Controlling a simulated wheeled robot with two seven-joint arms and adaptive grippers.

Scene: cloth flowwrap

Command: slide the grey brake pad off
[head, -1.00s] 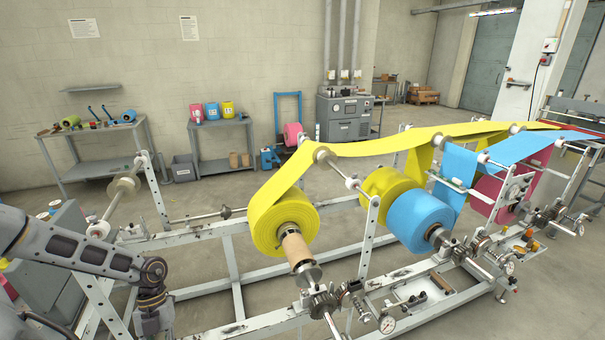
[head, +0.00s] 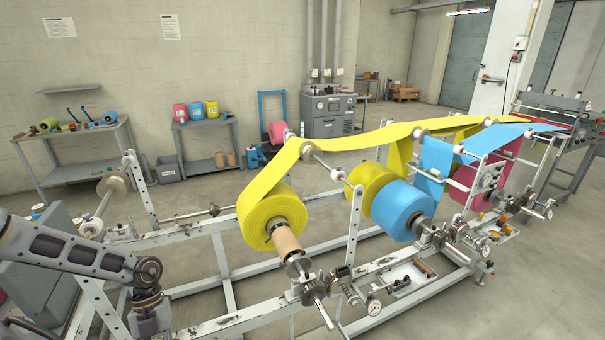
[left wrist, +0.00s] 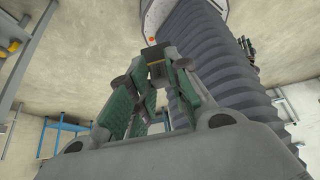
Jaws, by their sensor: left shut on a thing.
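In the head view my left arm comes in at the lower left, with its wrist at the bottom edge, and its fingers are cut off or hidden there. In the left wrist view my left gripper (left wrist: 152,85) has green-padded fingers drawn together on a small dark grey piece (left wrist: 158,66) at their tips. I cannot tell for certain that this piece is the brake pad. The yellow roll (head: 268,215) sits on a shaft with a brown core and a metal brake assembly (head: 312,290) at its near end. No separate grey pad can be made out there. My right gripper is not in view.
The white machine frame (head: 225,262) stands right of my left arm. A blue roll (head: 405,208) and a round gauge (head: 374,307) are farther right. A grey cabinet (head: 40,265) is behind my arm. Open floor (head: 520,290) lies at the right.

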